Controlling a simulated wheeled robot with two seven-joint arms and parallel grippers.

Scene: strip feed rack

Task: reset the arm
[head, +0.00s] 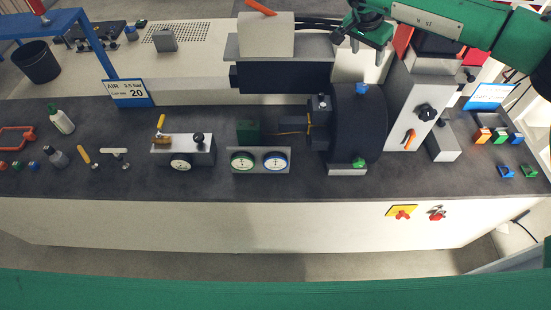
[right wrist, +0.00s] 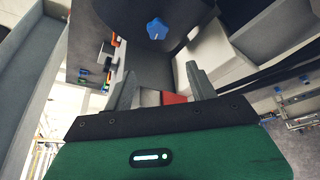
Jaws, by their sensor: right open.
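My right arm, green, comes in from the upper right of the head view. Its gripper (head: 366,52) hangs above and behind the dark rounded machine housing (head: 358,125). In the right wrist view the two grey fingers of this gripper (right wrist: 162,72) are spread apart with nothing between them. A blue star knob (right wrist: 157,28) shows beyond the fingertips, apart from them; it is also in the head view (head: 361,89) on top of the housing. My left gripper is not in view.
The dark bench top (head: 300,183) carries a gauge block (head: 260,160), a valve block (head: 183,150), a white bottle (head: 61,121) and several small coloured parts at both ends. A white panel with a black knob (head: 425,112) stands right of the housing. The front bench strip is mostly clear.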

